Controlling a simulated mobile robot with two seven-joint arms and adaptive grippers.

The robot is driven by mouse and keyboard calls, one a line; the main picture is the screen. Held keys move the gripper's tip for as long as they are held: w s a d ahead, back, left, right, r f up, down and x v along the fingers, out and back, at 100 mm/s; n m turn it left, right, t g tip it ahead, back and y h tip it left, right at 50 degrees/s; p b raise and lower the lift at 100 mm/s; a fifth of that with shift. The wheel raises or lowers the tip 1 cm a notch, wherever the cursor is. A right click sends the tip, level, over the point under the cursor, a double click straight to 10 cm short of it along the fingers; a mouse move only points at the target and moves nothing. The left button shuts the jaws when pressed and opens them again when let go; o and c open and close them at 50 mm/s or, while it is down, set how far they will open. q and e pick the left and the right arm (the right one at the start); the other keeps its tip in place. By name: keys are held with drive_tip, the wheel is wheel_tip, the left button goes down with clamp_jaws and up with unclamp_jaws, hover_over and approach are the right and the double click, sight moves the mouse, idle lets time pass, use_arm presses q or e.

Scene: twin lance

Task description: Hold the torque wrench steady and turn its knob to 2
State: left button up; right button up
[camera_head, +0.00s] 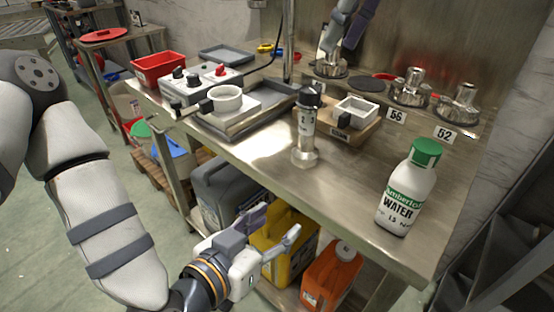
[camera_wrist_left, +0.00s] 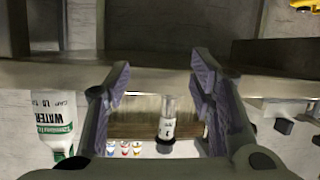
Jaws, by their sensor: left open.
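The torque wrench (camera_head: 305,138) looks like an upright metal cylinder with a black knob (camera_head: 308,96) on top, standing on the steel bench. My left gripper (camera_head: 280,225) is open and empty, in front of and below the bench edge, apart from the wrench. It also frames the left wrist view (camera_wrist_left: 158,85). What look like my right gripper's fingers (camera_head: 340,42) show at the top, cut off by the picture edge; their opening is unclear.
A white water bottle (camera_head: 408,195) with a green cap stands at the bench's right front. A small white dish on a block (camera_head: 355,112) is right of the wrench. A control box (camera_head: 200,84) and grey tray (camera_head: 240,128) lie left. Metal weights (camera_head: 410,90) stand behind. Jerrycans (camera_head: 330,272) are below.

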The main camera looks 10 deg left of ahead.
use_arm(q)
drive_tip(key=w+r+t, duration=0.4)
drive_tip(key=r, duration=0.6)
drive_tip(key=x, duration=1.1)
drive_tip(key=shift+w+d+f, duration=0.2)
drive_tip(key=shift+w+f, duration=0.1)
clamp_jaws()
use_arm(e)
drive_tip(key=shift+o, duration=2.1)
drive_tip(key=shift+w+f, duration=0.2)
use_arm(q)
drive_tip(key=shift+s, duration=0.1)
use_arm(e)
drive_tip(key=m+t+y, duration=0.4)
drive_tip(key=t+y, duration=0.2)
drive_tip(key=t, duration=0.2)
approach(314, 90)
drive_tip(key=x, duration=1.1)
